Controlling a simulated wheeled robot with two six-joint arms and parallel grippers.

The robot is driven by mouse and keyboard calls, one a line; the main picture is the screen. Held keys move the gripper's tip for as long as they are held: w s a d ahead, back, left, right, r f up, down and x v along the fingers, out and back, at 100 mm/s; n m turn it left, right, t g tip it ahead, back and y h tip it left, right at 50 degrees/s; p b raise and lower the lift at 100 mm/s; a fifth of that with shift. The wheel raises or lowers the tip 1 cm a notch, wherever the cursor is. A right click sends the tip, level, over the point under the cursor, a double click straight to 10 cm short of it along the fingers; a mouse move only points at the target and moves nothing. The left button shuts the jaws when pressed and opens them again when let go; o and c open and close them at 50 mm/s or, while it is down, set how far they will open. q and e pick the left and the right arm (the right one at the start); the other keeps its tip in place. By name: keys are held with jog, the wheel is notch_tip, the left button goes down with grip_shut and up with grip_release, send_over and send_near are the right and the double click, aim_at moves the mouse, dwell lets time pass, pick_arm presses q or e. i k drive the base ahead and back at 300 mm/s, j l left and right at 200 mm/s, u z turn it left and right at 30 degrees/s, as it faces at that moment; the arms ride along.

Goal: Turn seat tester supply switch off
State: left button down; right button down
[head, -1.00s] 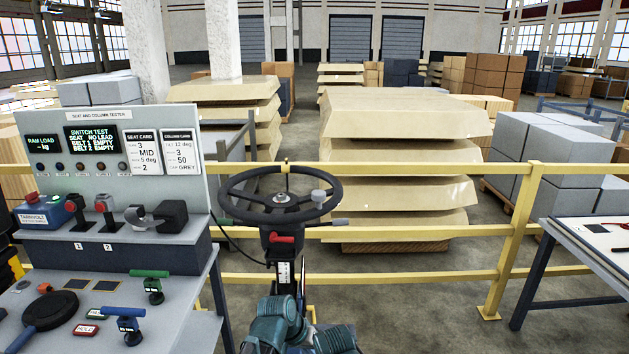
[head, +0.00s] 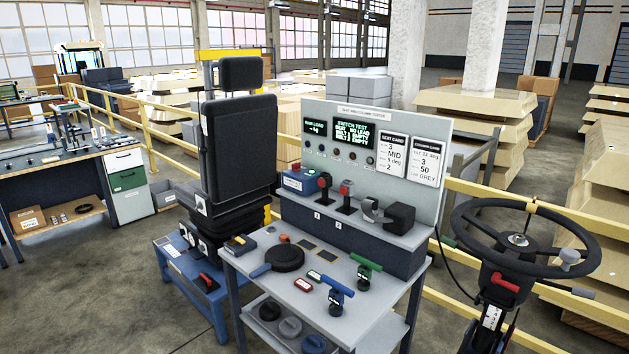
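The seat and column tester (head: 440,135) is an upright grey panel at the back of a bench in the middle of the head view. Its two displays are lit; the larger screen (head: 356,134) reads switch test, seat no lead, belts empty. A small blue box (head: 299,183) with a white label and a red part on top sits at the left of the panel's ledge. It may carry the supply switch; its label and switch position are too small to read. Neither of my grippers shows in the head view.
A black seat (head: 238,150) on a blue stand (head: 180,262) is left of the bench. A steering wheel on a column (head: 520,240) stands at the right. The bench top (head: 350,318) holds a round black tool (head: 285,258) and blue and green-handled tools. Open floor lies at the left front.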

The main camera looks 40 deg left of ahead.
aim_at(296, 166)
jog(key=u, duration=1.5)
jog(key=i+j+z, duration=0.1)
jog(key=z, duration=0.6)
jog(key=i+j+z, duration=0.25)
jog(key=j, duration=0.15)
jog(key=j+z, duration=0.25)
jog(key=j, duration=0.15)
jog(key=i+j+z, duration=0.1)
jog(key=j+z, duration=0.15)
jog(key=j, duration=0.2)
jog(key=i+j, duration=0.1)
jog(key=j, duration=0.6)
jog(key=i+j+z, duration=0.15)
jog(key=j, duration=1.3)
